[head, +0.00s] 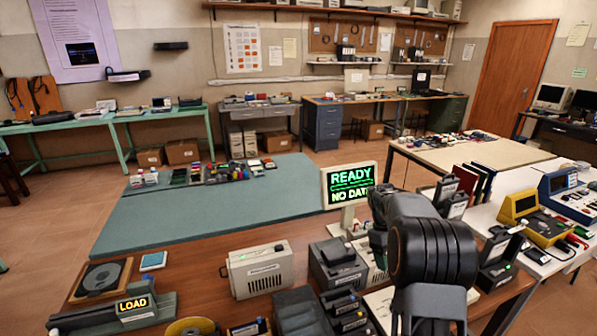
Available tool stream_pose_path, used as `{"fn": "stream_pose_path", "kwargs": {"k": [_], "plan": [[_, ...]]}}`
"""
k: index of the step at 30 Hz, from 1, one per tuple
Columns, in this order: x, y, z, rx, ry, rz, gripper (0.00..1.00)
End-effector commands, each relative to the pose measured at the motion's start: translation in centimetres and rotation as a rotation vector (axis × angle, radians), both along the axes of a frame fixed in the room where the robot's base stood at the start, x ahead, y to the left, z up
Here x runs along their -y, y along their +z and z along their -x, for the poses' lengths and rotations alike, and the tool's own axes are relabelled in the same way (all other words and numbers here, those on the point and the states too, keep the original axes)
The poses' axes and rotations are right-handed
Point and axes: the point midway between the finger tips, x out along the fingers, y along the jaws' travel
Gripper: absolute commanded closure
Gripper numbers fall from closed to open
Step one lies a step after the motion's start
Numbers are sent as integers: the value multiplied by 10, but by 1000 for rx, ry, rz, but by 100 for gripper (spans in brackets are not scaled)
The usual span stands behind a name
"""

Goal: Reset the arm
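My arm rises from the lower right of the head view, over the brown wooden table (200,275). It is folded, with a large dark rounded joint nearest the camera and a slimmer dark section beyond it. My gripper's fingers cannot be made out; the arm's own links appear to hide them. Nothing held by the arm can be seen.
Beside the arm stand a monitor (349,184) reading "READY NO DATA", a dark grey box (337,264) and a beige box (260,269). A "LOAD" device (136,308) sits front left. A yellow instrument (519,206) stands right. The green mat (200,215) has free room.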

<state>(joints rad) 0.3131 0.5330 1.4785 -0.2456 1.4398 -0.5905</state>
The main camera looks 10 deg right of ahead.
Motion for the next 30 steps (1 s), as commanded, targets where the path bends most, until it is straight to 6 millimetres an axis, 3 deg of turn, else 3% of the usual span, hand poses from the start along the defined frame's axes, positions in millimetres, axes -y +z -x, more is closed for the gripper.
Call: {"fn": "stream_pose_path", "kwargs": {"k": [2, 4, 7, 14, 21, 27, 30], "plan": [[0, -4, -4, 35, -46, 16, 36], [-6, -23, 2, 48, -113, 18, 36], [-22, -26, 18, 105, -206, 23, 36], [-86, 1, 69, 309, -364, 9, 36], [-145, 26, 135, 519, -427, -55, 36], [-171, 39, 171, 626, -383, -107, 36], [-177, 47, 179, 666, -358, -122, 36]]}}
